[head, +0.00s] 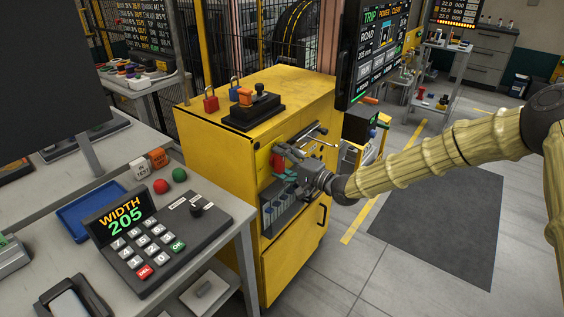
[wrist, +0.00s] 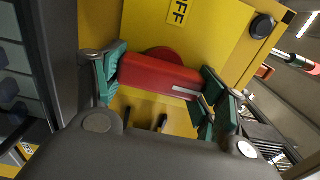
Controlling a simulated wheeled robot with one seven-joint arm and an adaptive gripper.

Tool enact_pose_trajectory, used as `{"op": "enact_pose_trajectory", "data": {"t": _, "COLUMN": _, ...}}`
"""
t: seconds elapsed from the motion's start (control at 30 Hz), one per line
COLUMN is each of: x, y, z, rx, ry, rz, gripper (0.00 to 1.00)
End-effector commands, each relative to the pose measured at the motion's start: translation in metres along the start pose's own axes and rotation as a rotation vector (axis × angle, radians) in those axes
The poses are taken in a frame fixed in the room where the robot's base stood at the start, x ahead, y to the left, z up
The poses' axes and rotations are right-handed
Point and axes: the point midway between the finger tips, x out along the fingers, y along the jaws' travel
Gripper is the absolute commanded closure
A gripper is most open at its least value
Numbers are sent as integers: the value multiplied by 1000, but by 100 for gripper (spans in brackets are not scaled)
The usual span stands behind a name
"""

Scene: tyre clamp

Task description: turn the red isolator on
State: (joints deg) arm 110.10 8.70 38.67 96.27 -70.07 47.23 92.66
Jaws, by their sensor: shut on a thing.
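The red isolator (wrist: 158,74) is a red bar handle on a round red base, mounted on a yellow panel (wrist: 140,20). In the wrist view it lies nearly level, tilted slightly down to the right, with a white mark near its right end. An "OFF" label (wrist: 180,11) is on the panel above it. My gripper (wrist: 162,88) has its green-padded fingers at the two ends of the handle and is shut on it. In the head view my gripper (head: 287,163) is at the yellow cabinet's front and hides most of the isolator; a bit of red (head: 277,160) shows.
The yellow cabinet (head: 215,142) carries padlocks and a black lever box (head: 253,110) on top. A hanging screen (head: 378,45) is above right of my gripper. A desk with a keypad (head: 150,235) stands at the left. The floor at the right, with a dark mat (head: 440,220), is clear.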

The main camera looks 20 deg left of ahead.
Motion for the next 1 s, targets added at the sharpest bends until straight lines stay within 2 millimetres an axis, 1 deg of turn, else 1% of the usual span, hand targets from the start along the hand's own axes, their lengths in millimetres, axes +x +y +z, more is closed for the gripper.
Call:
{"op": "enact_pose_trajectory", "data": {"t": 0.03, "x": 0, "y": 0, "z": -1, "rx": 2, "ry": 2, "rz": 0, "gripper": 27}}
{"op": "enact_pose_trajectory", "data": {"t": 0.13, "x": 0, "y": 0, "z": -1, "rx": 1, "ry": 2, "rz": 0, "gripper": 9}}
{"op": "enact_pose_trajectory", "data": {"t": 0.17, "x": 0, "y": 0, "z": -1, "rx": 1, "ry": 1, "rz": 0, "gripper": 7}}
{"op": "enact_pose_trajectory", "data": {"t": 0.47, "x": 0, "y": 0, "z": 0, "rx": 0, "ry": 0, "rz": 0, "gripper": 7}}
{"op": "enact_pose_trajectory", "data": {"t": 0.57, "x": -2, "y": 0, "z": 0, "rx": 0, "ry": 0, "rz": 0, "gripper": 7}}
{"op": "enact_pose_trajectory", "data": {"t": 0.67, "x": -10, "y": 0, "z": -1, "rx": 1, "ry": 1, "rz": 1, "gripper": 7}}
{"op": "enact_pose_trajectory", "data": {"t": 0.77, "x": -24, "y": 0, "z": 0, "rx": 2, "ry": 1, "rz": 1, "gripper": 7}}
{"op": "enact_pose_trajectory", "data": {"t": 1.0, "x": -68, "y": 0, "z": 0, "rx": 1, "ry": 2, "rz": 0, "gripper": 7}}
